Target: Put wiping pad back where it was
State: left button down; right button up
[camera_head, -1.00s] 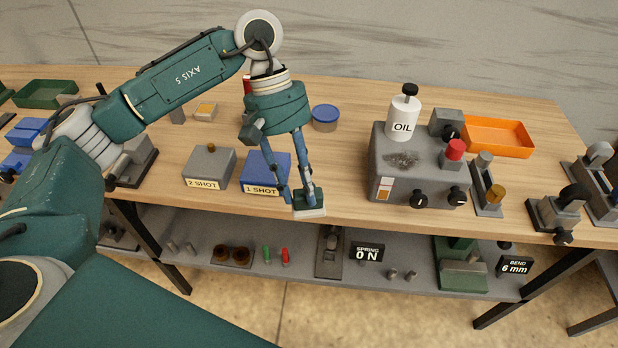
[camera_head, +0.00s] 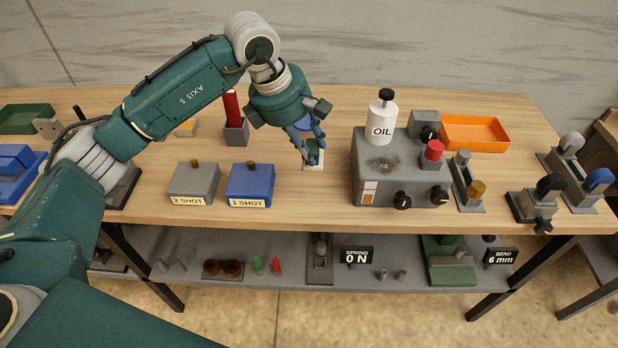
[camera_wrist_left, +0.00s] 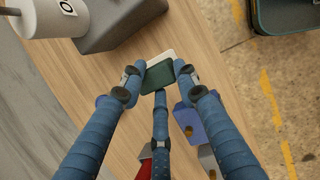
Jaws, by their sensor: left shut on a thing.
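The wiping pad (camera_head: 314,154) is a small green block with a white underside. My left gripper (camera_head: 312,146) is shut on it and holds it at or just above the bare wood between the blue 1 SHOT box and the grey oil unit. I cannot tell whether it touches the table. In the left wrist view the green pad (camera_wrist_left: 157,77) sits between the fingertips of my left gripper (camera_wrist_left: 160,78), with its white edge showing past the green. My right gripper is not in view.
The blue 1 SHOT box (camera_head: 249,184) and grey 2 SHOT box (camera_head: 194,183) stand to the left. The grey unit (camera_head: 400,185) with the white OIL bottle (camera_head: 381,118) stands close on the right. A red stick in a grey holder (camera_head: 236,132) stands behind left. Wood in front is clear.

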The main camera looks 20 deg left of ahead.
aim_at(305, 162)
pick_arm(q)
notch_tip(305, 162, down, 7)
jog(key=shift+r+p, duration=0.15)
jog(key=shift+p, duration=0.6)
notch_tip(305, 162, down, 4)
jog(key=shift+p, duration=0.65)
jog(key=shift+f, duration=0.4)
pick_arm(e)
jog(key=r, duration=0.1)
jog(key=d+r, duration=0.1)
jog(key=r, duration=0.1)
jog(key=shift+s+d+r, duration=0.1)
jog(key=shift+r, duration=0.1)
